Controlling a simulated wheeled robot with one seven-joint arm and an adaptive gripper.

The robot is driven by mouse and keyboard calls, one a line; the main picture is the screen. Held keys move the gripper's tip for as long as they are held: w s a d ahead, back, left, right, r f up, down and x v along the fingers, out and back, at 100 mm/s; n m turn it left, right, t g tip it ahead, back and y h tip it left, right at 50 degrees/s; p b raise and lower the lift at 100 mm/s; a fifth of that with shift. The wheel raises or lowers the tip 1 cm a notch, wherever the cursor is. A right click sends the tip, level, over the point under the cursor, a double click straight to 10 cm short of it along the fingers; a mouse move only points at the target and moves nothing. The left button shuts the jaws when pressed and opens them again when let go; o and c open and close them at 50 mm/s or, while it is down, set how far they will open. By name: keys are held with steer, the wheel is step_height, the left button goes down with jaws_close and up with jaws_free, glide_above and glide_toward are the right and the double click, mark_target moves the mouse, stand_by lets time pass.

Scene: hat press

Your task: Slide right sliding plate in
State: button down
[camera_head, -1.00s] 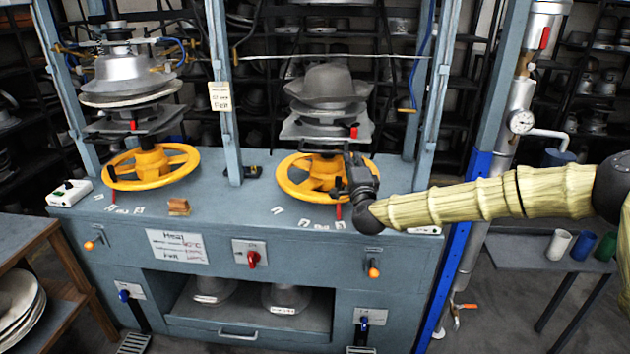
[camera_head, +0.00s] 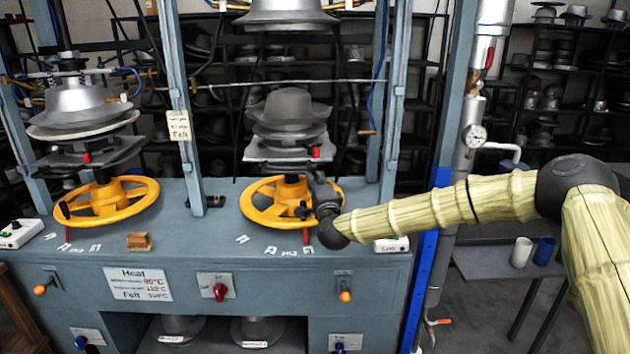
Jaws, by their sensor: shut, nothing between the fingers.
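The right sliding plate (camera_head: 275,151) is a grey metal plate below the right hat mould (camera_head: 290,107), above the right yellow handwheel (camera_head: 262,205). A red handle (camera_head: 316,153) sits at its front right corner. My gripper (camera_head: 315,178) is dark and shut with nothing in it. It points up, just below the red handle and in front of the handwheel's right side. I cannot tell whether its tip touches the plate. It hides part of the wheel.
The left press has its own plate, red handle (camera_head: 87,156) and yellow wheel (camera_head: 105,202). A blue-grey upright (camera_head: 185,110) stands between the presses, another (camera_head: 391,100) at the right. A side table with cups (camera_head: 521,252) stands at the right.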

steer(key=b+v, duration=0.4)
steer(key=v, duration=0.9)
steer(key=s+d+f+n+g, duration=0.1)
steer(key=s+f+n+g, duration=0.2)
steer(key=s+f, duration=0.65)
steer(key=s+f+n+g, duration=0.3)
steer(key=s+f+g, duration=0.15)
steer(key=f, duration=1.05)
steer(key=s+d+f+n+g, duration=0.1)
steer(key=s+f+n+g, duration=0.15)
steer(key=s+f, duration=0.75)
steer(key=s+d+f+n+g+h, duration=0.1)
steer(key=s+d+f+n+g, duration=0.15)
steer(key=s+d+f, duration=0.4)
steer(key=s+d+f+n+g+h, duration=0.1)
steer(key=s+d+f+g, duration=0.2)
steer(key=s+f, duration=0.55)
steer(key=s+d+f+n+g+h, duration=0.1)
steer(key=s+d+n+g+h, duration=0.1)
steer(key=s+d, duration=1.1)
steer(key=s+g+h, duration=0.1)
steer(key=s+g, duration=0.1)
steer(key=s, duration=0.2)
steer(key=shift+f, duration=0.2)
